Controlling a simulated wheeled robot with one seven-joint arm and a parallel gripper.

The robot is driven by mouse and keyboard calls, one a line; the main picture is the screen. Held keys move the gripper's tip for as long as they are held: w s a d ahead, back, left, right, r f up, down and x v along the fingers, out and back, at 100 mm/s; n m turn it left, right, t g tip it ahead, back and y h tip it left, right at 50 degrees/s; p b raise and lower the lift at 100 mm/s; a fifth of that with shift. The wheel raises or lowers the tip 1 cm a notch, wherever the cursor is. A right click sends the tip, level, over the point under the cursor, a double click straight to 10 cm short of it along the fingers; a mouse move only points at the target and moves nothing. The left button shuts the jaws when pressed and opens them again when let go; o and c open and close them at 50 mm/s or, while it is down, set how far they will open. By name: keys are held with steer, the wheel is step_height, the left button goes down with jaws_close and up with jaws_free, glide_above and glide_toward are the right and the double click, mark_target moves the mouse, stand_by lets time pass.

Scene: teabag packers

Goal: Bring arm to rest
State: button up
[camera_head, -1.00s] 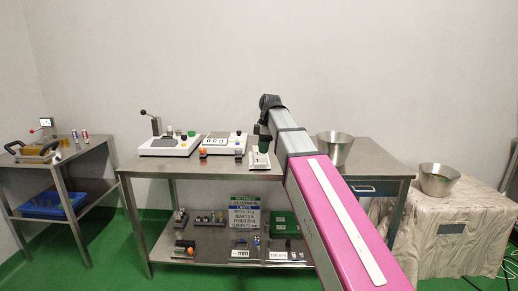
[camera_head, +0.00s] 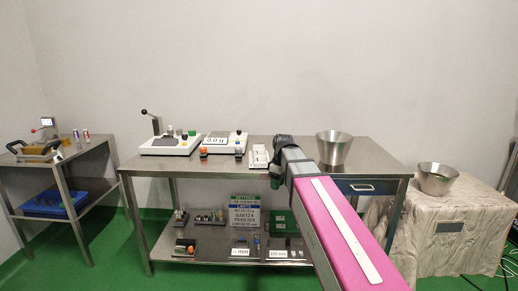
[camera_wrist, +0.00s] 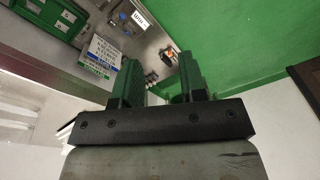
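My arm reaches up from the lower right of the head view, with its dark end (camera_head: 284,142) in front of the table's edge. The gripper appears open and empty. The wrist view looks past the fingers to a sign, a tag and small items.
The steel table (camera_head: 300,150) carries a lever device (camera_head: 168,143), a scale (camera_head: 222,143) and a metal bowl (camera_head: 334,148). Another bowl (camera_head: 437,178) stands on the covered stand (camera_head: 470,215) at right. A side table (camera_head: 85,150) is at left. The wall side above is clear.

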steer(key=s+d+f+m, duration=0.3)
steer(key=s+f+m, duration=0.1)
steer(key=f, duration=0.3)
steer(key=s+d+f+m, duration=0.4)
steer(key=s+f, duration=0.2)
steer(key=f, duration=0.2)
steer(key=s+d+f+m+h, duration=0.1)
steer(key=s+d+f+m, duration=0.3)
steer(key=f, duration=0.4)
steer(key=shift+s+f, duration=0.2)
steer(key=shift+s, duration=0.6)
